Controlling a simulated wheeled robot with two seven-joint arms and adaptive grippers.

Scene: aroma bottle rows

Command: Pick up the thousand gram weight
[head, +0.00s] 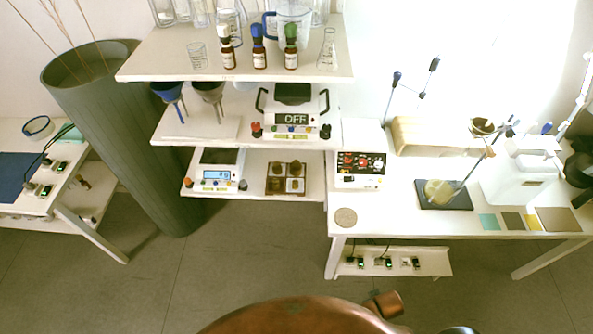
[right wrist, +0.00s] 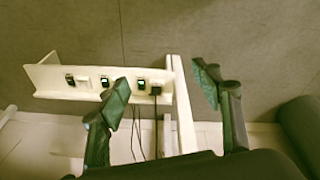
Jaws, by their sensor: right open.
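A square brown tray (head: 268,178) sits on the lowest shelf in the head view, right of a small scale. Several small brown weights (head: 295,169) stand in its compartments. They are too small for me to read any marking, so I cannot tell which is the thousand gram weight. In the right wrist view my right gripper (right wrist: 163,86) is open and empty, its dark fingers spread apart over the floor area, with no weight near it. My left gripper is not in view.
A scale (head: 219,171) stands left of the tray. Above it, the middle shelf holds a device reading OFF (head: 292,119). The top shelf holds dropper bottles (head: 260,60) and glassware. A white table (head: 405,213) is at right, and a tall grey bin (head: 130,140) at left.

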